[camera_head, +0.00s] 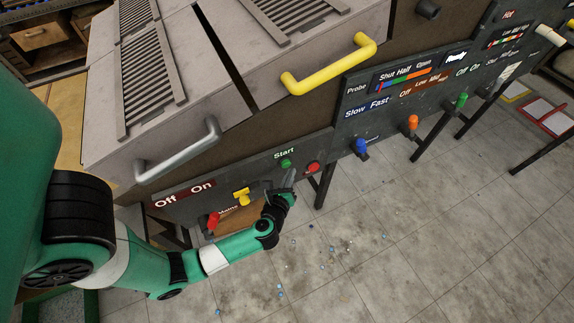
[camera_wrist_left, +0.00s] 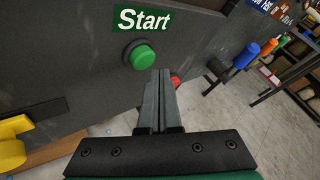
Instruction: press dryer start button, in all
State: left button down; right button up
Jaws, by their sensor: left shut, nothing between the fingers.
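The green start button (camera_head: 286,163) is on the dark front panel of the machine, under a green "Start" label. In the left wrist view the green button (camera_wrist_left: 142,57) stands out from its dark ring, just left of and above my fingertips. My left gripper (camera_head: 291,172) is shut and empty, its fingers pointing up at the panel beside the button. In the left wrist view its fingertips (camera_wrist_left: 160,72) look close to the button's lower right edge; I cannot tell whether they touch. My right gripper is not in view.
A red button (camera_head: 312,167) sits right of the green one, partly behind my fingers in the left wrist view. A yellow knob (camera_head: 242,196) and a red switch (camera_head: 213,220) are to the left. Silver (camera_head: 178,153) and yellow (camera_head: 329,66) handles project above. Small blue bits litter the floor.

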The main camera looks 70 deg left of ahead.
pick_arm(q)
jog(key=shift+a, duration=0.1)
dwell(0.7)
jog(key=shift+a, duration=0.35)
jog(key=shift+s+a, duration=0.15)
jog(key=shift+a, duration=0.3)
dwell(0.8)
jog(key=shift+d, duration=0.85)
jog(key=d, duration=0.2)
jog(key=w+d, duration=0.1)
jog(key=d, duration=0.2)
jog(key=shift+w, duration=0.1)
dwell(0.9)
